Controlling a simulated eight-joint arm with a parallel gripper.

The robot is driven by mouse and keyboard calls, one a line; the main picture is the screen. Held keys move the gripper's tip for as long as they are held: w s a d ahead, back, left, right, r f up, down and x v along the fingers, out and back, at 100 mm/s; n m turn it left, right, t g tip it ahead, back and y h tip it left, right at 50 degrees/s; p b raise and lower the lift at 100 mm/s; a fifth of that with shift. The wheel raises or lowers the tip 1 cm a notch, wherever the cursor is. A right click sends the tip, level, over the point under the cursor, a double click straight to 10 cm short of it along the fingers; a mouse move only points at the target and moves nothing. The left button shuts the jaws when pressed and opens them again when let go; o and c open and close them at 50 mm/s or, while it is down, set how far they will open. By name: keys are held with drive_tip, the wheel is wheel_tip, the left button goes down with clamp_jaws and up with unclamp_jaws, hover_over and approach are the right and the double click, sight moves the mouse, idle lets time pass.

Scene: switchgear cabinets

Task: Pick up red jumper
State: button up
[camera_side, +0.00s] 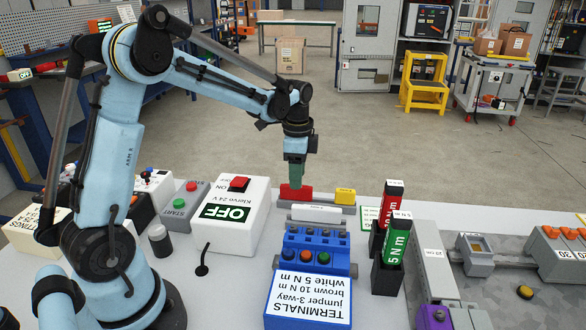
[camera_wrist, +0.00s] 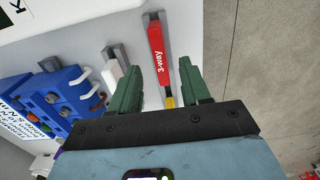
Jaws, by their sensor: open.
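The red jumper (camera_side: 293,193), marked "3-way" in the wrist view (camera_wrist: 157,45), lies in a grey holder at the back edge of the white table. My gripper (camera_side: 295,183) points down right over it in the side view. In the wrist view my gripper (camera_wrist: 159,66) is open, with one green finger on each side of the jumper's line. The jumper runs between and beyond the fingertips. Whether the fingers touch it cannot be told. A yellow jumper (camera_side: 345,196) sits to its right, partly hidden in the wrist view (camera_wrist: 170,102).
A white piece (camera_side: 315,214) lies in front of the red one. The blue terminal block (camera_side: 310,262) stands nearer. The white OFF switch box (camera_side: 230,214) is to the left. Red (camera_side: 392,205) and green (camera_side: 397,238) torque drivers stand upright to the right.

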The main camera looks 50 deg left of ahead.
sight(296, 195)
drive_tip(key=shift+a+f, duration=0.1)
drive_tip(key=shift+f, duration=2.2)
drive_tip(key=shift+f, duration=0.2)
clamp_jaws()
